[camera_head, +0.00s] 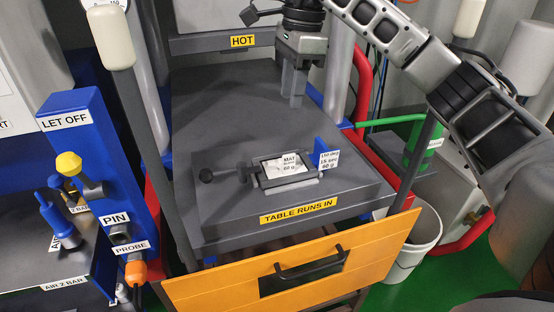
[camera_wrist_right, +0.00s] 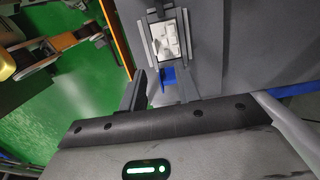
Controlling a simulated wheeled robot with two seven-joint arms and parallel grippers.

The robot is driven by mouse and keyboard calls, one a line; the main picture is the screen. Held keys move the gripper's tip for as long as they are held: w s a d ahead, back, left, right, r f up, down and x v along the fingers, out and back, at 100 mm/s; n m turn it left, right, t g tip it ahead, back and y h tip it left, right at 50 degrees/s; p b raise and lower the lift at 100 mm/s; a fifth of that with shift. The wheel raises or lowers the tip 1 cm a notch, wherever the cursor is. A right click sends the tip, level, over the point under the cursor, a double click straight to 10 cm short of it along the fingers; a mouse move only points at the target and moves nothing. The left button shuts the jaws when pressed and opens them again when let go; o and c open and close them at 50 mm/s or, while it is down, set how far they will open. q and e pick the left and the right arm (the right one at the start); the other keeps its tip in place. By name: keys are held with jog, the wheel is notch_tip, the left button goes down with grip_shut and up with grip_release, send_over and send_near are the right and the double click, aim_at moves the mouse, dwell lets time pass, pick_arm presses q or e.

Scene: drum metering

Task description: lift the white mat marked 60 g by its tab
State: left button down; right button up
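The white mat (camera_head: 284,166), marked "MAT BLANK 60 g", lies in a small dark frame (camera_head: 262,181) on the grey table (camera_head: 225,130). A pale strip shows along the near side of the frame; I cannot tell whether it is the mat's tab. The mat also shows in the right wrist view (camera_wrist_right: 169,42). My right gripper (camera_head: 292,102) points down, behind and above the mat, apart from it. In the wrist view its fingers (camera_wrist_right: 161,85) stand apart with nothing between them. My left gripper is not in view.
A blue tag (camera_head: 326,157) stands upright right of the frame; a black knob on a rod (camera_head: 206,175) is at its left. An orange drawer front (camera_head: 290,270) is below the table edge. Blue "LET OFF" post (camera_head: 75,150) stands left, a white bucket (camera_head: 413,240) right. Table surface behind the mat is clear.

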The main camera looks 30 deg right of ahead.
send_over(289, 154)
jog(key=f, duration=0.8)
jog(key=shift+w+f, duration=0.2)
jog(key=shift+f, duration=0.1)
jog(key=f, duration=0.4)
jog(key=shift+s+f+p, duration=0.25)
jog(key=shift+f+p, duration=0.1)
jog(key=shift+f, duration=0.45)
grip_shut()
